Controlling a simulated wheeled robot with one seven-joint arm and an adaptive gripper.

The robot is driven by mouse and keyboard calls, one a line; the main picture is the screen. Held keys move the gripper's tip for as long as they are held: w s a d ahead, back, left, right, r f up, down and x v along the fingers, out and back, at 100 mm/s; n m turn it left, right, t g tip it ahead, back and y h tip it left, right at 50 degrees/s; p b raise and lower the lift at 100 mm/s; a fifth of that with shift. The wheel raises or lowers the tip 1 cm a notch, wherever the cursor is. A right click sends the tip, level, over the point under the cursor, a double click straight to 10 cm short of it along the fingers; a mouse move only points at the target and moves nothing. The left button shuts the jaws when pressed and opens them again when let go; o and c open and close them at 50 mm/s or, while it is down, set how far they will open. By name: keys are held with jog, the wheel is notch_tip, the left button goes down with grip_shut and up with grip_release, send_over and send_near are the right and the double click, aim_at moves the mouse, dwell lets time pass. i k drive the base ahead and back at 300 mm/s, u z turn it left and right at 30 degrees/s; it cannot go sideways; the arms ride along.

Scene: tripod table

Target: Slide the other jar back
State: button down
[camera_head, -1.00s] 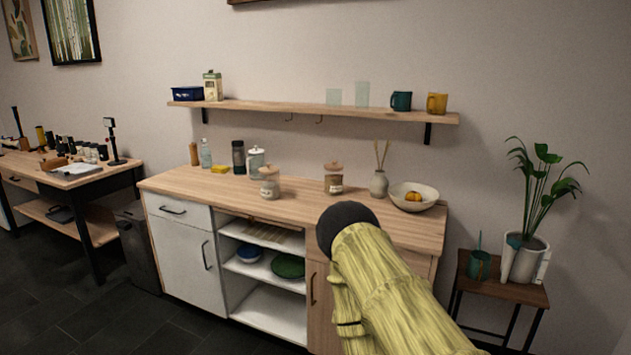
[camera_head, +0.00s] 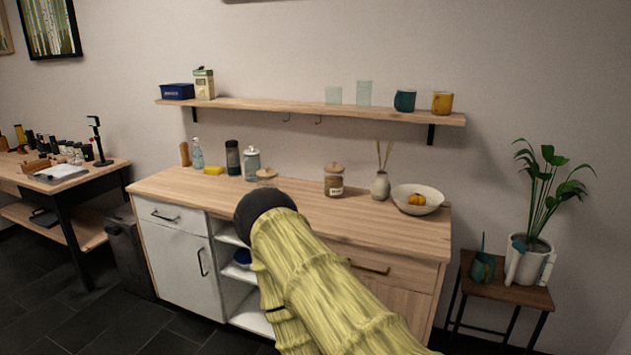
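A jar with a wooden lid and brown contents (camera_head: 334,181) stands upright on the wooden counter (camera_head: 300,206), right of centre. A second wooden-lidded jar (camera_head: 266,175) stands nearer the front edge; my arm hides its lower part. A clear jar with a pale lid (camera_head: 252,163) stands behind and left of it. My yellow-sleeved arm with its black rounded end reaches up in front of the counter. My gripper's fingers do not show, so I cannot tell their distance from any jar.
A dark tumbler (camera_head: 233,157), yellow sponge (camera_head: 213,170) and spray bottle (camera_head: 197,153) stand at the counter's left. A vase with reeds (camera_head: 380,185) and a white bowl (camera_head: 418,199) stand at its right. A wall shelf (camera_head: 310,109) runs above. The counter's front right is clear.

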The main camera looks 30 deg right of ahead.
aim_at(334, 183)
jog(key=u, duration=0.05)
jog(key=i, duration=2.7)
jog(key=z, duration=3)
jog(key=k, duration=0.9)
jog(key=u, duration=0.45)
